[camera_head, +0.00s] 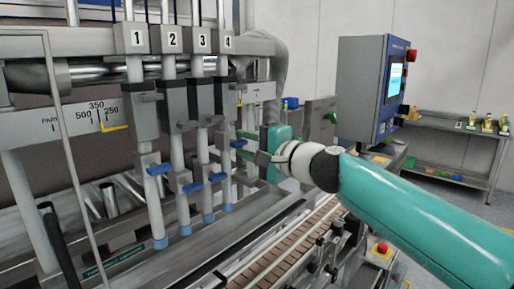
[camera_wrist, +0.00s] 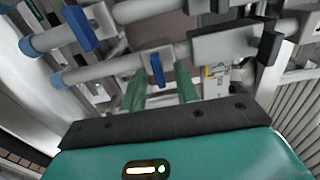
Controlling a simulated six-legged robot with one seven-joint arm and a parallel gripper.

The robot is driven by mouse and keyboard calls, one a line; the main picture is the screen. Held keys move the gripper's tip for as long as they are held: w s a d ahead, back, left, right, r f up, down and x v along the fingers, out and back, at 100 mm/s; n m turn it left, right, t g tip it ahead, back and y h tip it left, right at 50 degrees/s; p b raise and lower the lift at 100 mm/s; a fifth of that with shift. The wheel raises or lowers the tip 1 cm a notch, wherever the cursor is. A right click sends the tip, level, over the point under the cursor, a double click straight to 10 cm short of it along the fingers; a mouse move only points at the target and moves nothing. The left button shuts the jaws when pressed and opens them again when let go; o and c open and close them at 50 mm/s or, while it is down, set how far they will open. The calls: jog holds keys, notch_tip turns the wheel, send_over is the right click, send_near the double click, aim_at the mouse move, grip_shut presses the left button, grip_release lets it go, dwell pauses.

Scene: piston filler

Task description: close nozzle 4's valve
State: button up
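Nozzle 4 (camera_head: 226,165) is the rightmost of the numbered upright nozzles in the head view. Its blue valve handle (camera_head: 238,143) sticks out to the right, crosswise to the pipe. My gripper (camera_head: 249,146) is at this handle, coming from the right. In the wrist view, the blue handle (camera_wrist: 157,70) shows between the two green fingers of my gripper (camera_wrist: 161,85). The fingers are apart, one on each side, with gaps to the handle. The ends of the fingers near the valve body are hard to make out.
Nozzle 3's blue handle (camera_head: 218,177) is close by on the left; another blue handle (camera_wrist: 80,28) shows in the wrist view. A conveyor (camera_head: 285,245) runs below. A control panel box (camera_head: 376,88) stands right. A grey hose (camera_head: 278,70) hangs above my gripper.

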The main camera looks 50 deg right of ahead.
jog(key=s, duration=1.3)
jog(key=shift+s+d, duration=0.15)
jog(key=shift+s, duration=0.1)
